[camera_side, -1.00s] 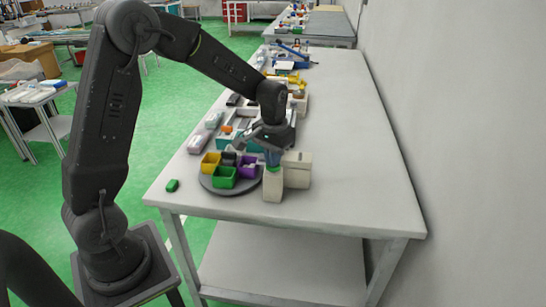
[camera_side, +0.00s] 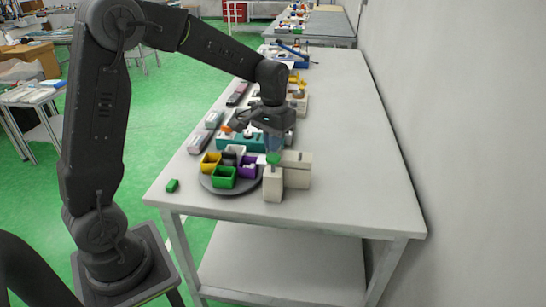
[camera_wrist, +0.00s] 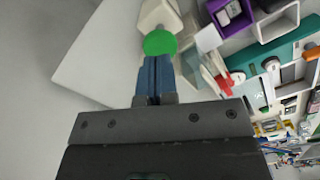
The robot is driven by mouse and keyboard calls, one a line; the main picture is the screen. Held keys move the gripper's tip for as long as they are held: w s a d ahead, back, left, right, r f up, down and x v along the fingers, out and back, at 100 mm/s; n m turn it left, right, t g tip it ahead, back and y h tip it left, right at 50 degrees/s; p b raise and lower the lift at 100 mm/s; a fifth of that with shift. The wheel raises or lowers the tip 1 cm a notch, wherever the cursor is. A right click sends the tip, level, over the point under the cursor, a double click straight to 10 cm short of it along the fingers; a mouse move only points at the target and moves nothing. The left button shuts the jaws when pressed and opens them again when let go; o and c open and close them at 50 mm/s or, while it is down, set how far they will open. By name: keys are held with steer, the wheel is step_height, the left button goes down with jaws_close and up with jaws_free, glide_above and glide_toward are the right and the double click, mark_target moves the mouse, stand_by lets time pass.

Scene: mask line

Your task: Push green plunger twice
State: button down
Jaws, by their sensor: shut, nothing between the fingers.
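The green plunger (camera_wrist: 160,42) is a round green cap on top of a cream block (camera_wrist: 158,14). In the side view the plunger (camera_side: 273,159) shows as a small bit of green above the upright cream block (camera_side: 273,186), partly hidden by the fingers. My gripper (camera_side: 273,149) points down just above the plunger. In the wrist view its blue fingers (camera_wrist: 155,62) are together and empty, with their tips at the edge of the green cap. I cannot tell whether they touch it.
A second cream block (camera_side: 298,172) adjoins the plunger block on the right. A teal tray (camera_side: 228,142) lies behind. The table's right side is clear.

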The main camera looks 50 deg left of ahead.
steer(key=shift+r, duration=0.1)
steer(key=shift+r, duration=2.5)
steer(key=s+d+r+m+t, duration=0.1)
steer(key=s+d, duration=0.3)
steer(key=s, duration=0.6)
steer(key=s+d+r+m+t, duration=0.2)
steer(key=s+d+r+t, duration=0.1)
steer(key=s, duration=0.8)
steer(key=shift+d+t, duration=0.8)
steer(key=shift+d, duration=0.35)
steer(key=c, duration=1.8)
jaws_free()
steer(key=shift+w, duration=0.1)
steer(key=shift+c, duration=0.2)
